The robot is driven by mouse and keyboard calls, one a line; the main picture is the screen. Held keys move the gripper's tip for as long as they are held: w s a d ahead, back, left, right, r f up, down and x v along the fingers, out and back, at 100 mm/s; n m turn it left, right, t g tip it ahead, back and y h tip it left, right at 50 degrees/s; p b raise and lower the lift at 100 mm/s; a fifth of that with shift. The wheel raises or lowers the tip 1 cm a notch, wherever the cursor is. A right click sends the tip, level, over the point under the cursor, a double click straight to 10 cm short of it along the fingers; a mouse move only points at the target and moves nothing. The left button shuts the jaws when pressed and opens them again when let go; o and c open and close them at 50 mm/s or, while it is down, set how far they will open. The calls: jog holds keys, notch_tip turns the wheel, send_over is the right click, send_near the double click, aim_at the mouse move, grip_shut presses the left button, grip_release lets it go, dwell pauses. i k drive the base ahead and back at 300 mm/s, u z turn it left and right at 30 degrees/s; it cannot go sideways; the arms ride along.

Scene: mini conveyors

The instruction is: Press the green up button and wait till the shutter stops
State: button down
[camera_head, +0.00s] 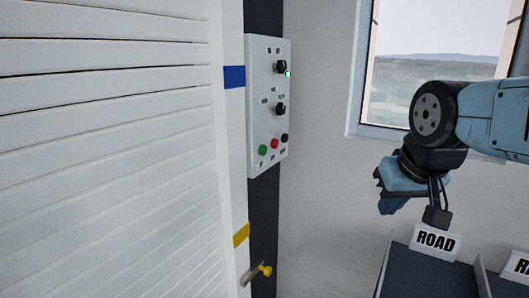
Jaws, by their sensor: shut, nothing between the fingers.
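The green button (262,150) is at the lower left of a pale control panel (266,100) on a dark post. A red button (275,144) and a black button (284,138) sit to its right. The slatted white shutter (110,120) fills the left side; its bottom edge is out of view. My gripper (386,205) is to the right of the panel, apart from it, with its fingers pointing left and down. It is shut and empty. It touches none of the buttons.
Two black knobs and a small lit green lamp (288,74) are higher on the panel. A yellow-handled lever (264,270) sticks out below it. Dark conveyors with a ROAD sign (436,242) stand at lower right. A window (435,60) is behind my arm.

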aim_at(262, 150)
jog(key=z, duration=0.5)
jog(key=k, duration=1.45)
jog(key=u, duration=0.6)
jog(key=i, duration=1)
